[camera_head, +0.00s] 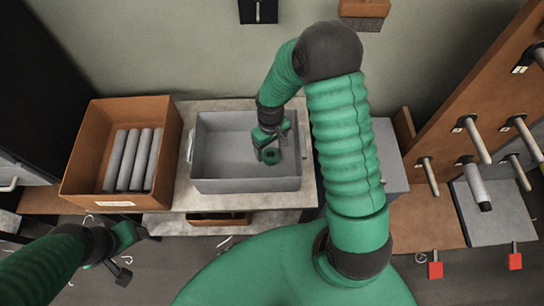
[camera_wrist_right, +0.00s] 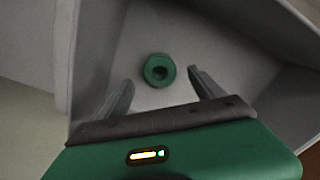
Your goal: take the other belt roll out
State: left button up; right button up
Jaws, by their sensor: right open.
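A green belt roll (camera_head: 270,157), a small ring with a dark hole, lies on the floor of the grey bin (camera_head: 215,186). In the right wrist view the belt roll (camera_wrist_right: 159,70) sits between and just beyond the fingertips, hole facing the camera, with no finger seen touching it. My right gripper (camera_head: 268,146) is open and empty, reaching down into the bin over the roll. No other roll shows in the bin. My left gripper (camera_head: 122,275) hangs at the lower left, away from the bin; its jaw opening is unclear.
The bin's walls stand close around my right gripper. An orange-brown box (camera_head: 82,165) with several grey cylinders is left of the bin on the table (camera_head: 305,190).

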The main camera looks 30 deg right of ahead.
aim_at(271, 154)
jog(key=f, duration=0.2)
jog(key=f+b, duration=0.1)
jog(key=f, duration=0.2)
jog(key=shift+w+a+f, duration=0.1)
jog(key=shift+a+f, duration=0.05)
jog(key=shift+a, duration=0.05)
jog(key=shift+d, duration=0.4)
jog(key=c, duration=0.5)
jog(key=shift+a, duration=0.25)
jog(key=c, duration=0.9)
jog(key=shift+c, duration=0.4)
jog(key=shift+d, duration=0.1)
